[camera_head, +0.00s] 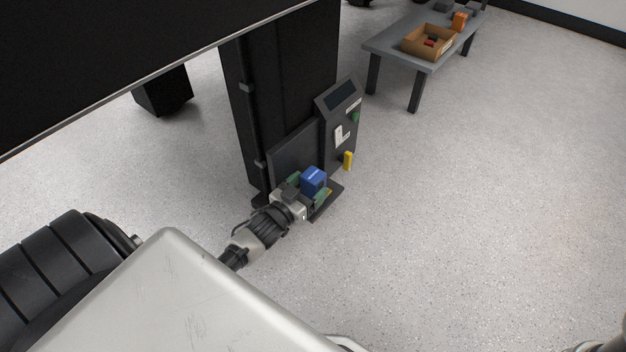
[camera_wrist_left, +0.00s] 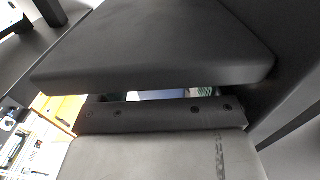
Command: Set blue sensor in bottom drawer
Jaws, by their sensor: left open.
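The blue sensor (camera_head: 314,178) is a small blue block at the foot of the dark cabinet, low over a dark ledge or drawer front. My left gripper (camera_head: 308,190) reaches to it from the lower left. Its jaws are open, with green parts on either side of the blue block. I cannot tell whether they touch it. The left wrist view is mostly filled by dark and grey surfaces close to the camera, with only a narrow gap between them. The bottom drawer cannot be made out clearly. My right gripper is not seen.
The dark cabinet (camera_head: 285,85) carries a slanted control panel (camera_head: 341,96) with a screen, a green button and a yellow handle (camera_head: 348,161). A grey table (camera_head: 385,43) with a cardboard box (camera_head: 417,45) stands at the back right. The floor right of the cabinet is clear.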

